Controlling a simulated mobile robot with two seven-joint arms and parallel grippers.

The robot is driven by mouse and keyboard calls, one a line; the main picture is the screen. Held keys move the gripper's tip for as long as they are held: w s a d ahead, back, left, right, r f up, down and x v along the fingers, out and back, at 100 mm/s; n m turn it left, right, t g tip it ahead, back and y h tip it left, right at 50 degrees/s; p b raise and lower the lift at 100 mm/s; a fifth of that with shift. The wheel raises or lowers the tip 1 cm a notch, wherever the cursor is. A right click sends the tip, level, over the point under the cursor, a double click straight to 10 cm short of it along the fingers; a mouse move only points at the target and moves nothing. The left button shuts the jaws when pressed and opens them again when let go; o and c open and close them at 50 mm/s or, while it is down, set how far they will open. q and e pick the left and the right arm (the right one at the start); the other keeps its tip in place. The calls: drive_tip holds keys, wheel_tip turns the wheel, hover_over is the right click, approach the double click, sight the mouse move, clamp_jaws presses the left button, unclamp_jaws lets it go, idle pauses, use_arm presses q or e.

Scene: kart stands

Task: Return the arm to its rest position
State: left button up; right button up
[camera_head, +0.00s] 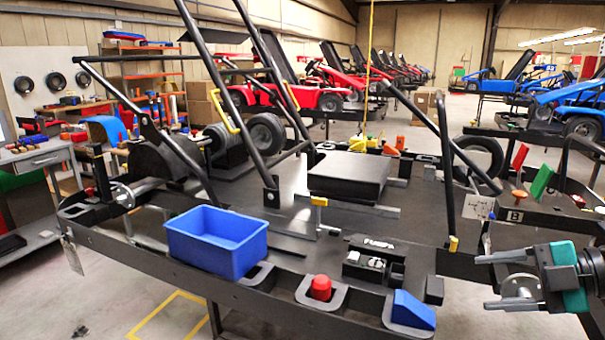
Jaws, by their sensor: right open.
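My right gripper (484,282) is at the right edge, with its dark body and teal band. Its two grey fingers point left and stand apart, with nothing held between the tips. A round metal wheel hub (519,291) shows between the fingers in the picture; I cannot tell whether they touch. The black kart frame (240,293) on its stand fills the middle. My left gripper is not in view.
On the frame are an empty blue bin (216,241), a red knob (321,287), a blue wedge (412,309) and a black box (349,176). Slanting black bars (447,150) rise from it. A workbench (38,158) stands left. Open floor lies at front left.

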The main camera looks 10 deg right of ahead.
drive_tip(key=s+a+f+m+t+h, duration=0.2)
drive_tip(key=s+a+f+m, duration=0.1)
drive_tip(key=f+m, duration=0.3)
drive_tip(key=s+a+f+m+t+h, duration=0.2)
drive_tip(key=f+m, duration=0.3)
drive_tip(key=f, duration=0.6)
drive_tip(key=s+a+f+m+t+h, duration=0.2)
drive_tip(key=s+a+f+m+h, duration=0.1)
drive_tip(key=f+m, duration=0.3)
wheel_tip(320, 180, down, 3)
drive_tip(key=shift+s+a+r+m+h, duration=0.1)
drive_tip(key=shift+s+a+m+h, duration=0.25)
drive_tip(key=shift+a+h, duration=0.3)
drive_tip(key=s+a+f+m, duration=0.1)
drive_tip(key=a, duration=0.1)
drive_tip(key=s+a+f+g, duration=0.1)
drive_tip(key=s+a, duration=0.1)
drive_tip(key=a, duration=0.1)
drive_tip(key=s+a+f+m+g, duration=0.1)
drive_tip(key=a+f, duration=0.1)
drive_tip(key=shift+s+a+f+m+h, duration=0.1)
drive_tip(key=shift+s+a+m+h, duration=0.1)
drive_tip(key=shift+a+m+h, duration=0.2)
